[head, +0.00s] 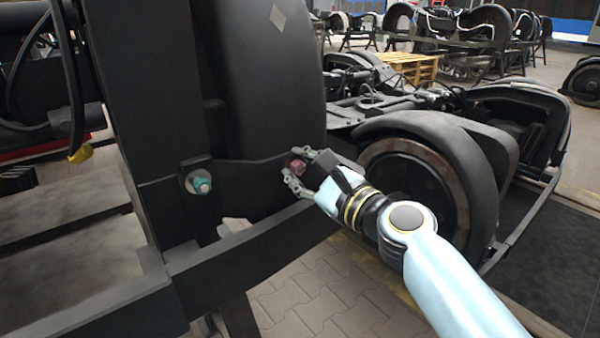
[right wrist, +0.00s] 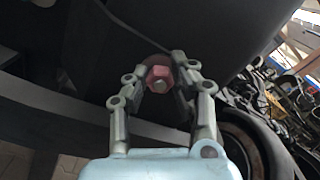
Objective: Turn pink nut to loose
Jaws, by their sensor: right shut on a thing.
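The pink nut (head: 297,167) sits on a bolt in the dark bogie frame, right of the frame's upright. My right gripper (head: 299,171) comes in from the right and is shut on the pink nut, one finger above it and one below it. In the right wrist view the pink nut (right wrist: 159,77) shows between the two fingers (right wrist: 162,88), with the bolt end in its middle. The fingers hide parts of its sides. My left gripper is in neither view.
A teal nut (head: 200,183) sits on the same frame to the left. A lower dark beam (head: 250,255) runs below both nuts. A wheel with a dark fender (head: 430,135) stands close behind my right arm. Paved floor (head: 320,295) shows below.

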